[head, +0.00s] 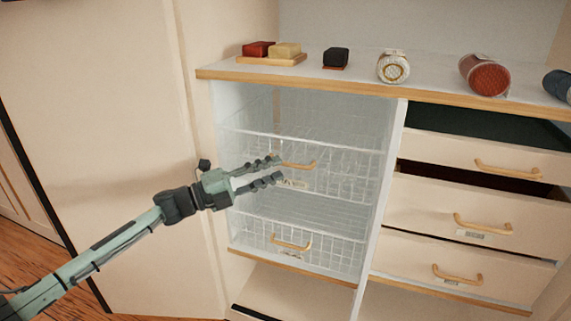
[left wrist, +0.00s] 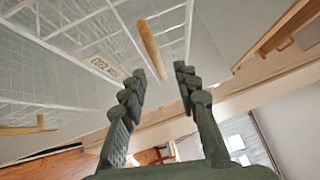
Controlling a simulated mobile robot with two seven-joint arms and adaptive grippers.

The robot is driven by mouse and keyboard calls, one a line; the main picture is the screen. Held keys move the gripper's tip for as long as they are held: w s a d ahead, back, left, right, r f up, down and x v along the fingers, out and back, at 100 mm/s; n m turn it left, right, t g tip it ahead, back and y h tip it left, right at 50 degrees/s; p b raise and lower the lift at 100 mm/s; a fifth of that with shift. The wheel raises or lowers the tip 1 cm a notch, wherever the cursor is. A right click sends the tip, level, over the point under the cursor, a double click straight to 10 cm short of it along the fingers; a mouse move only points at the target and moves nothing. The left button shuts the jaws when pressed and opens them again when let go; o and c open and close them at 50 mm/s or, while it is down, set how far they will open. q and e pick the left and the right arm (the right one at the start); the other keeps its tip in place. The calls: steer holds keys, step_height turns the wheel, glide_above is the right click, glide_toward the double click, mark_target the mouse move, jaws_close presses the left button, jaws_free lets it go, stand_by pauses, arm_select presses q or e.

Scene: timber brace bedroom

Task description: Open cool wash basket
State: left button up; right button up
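The upper wire basket (head: 335,165) hangs in the left bay of the cabinet, with a wooden bar handle (head: 300,166) and a small label (head: 292,183) below it. The label (left wrist: 103,67) also shows in the left wrist view, tilted and only partly legible. My left gripper (head: 279,168) is open and empty, its fingertips just in front of the left end of that handle. In the left wrist view the handle (left wrist: 152,50) lies just beyond the gap between the fingertips (left wrist: 158,78). My right gripper is not in view.
A lower wire basket (head: 338,247) has its own wooden handle (head: 291,243). Drawers (head: 429,197) fill the right bay. Soap bars (head: 285,49), a dark block (head: 336,57) and rolled towels (head: 393,67) lie on the cabinet top. An open door panel (head: 110,130) stands at left.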

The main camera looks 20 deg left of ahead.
arm_select(q)
steer(key=shift+x, duration=1.2)
steer(key=shift+w+d, duration=0.3)
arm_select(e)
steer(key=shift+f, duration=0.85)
arm_select(q)
steer(key=shift+c, duration=0.5)
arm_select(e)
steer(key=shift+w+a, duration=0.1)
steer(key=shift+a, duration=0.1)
arm_select(q)
jaws_close()
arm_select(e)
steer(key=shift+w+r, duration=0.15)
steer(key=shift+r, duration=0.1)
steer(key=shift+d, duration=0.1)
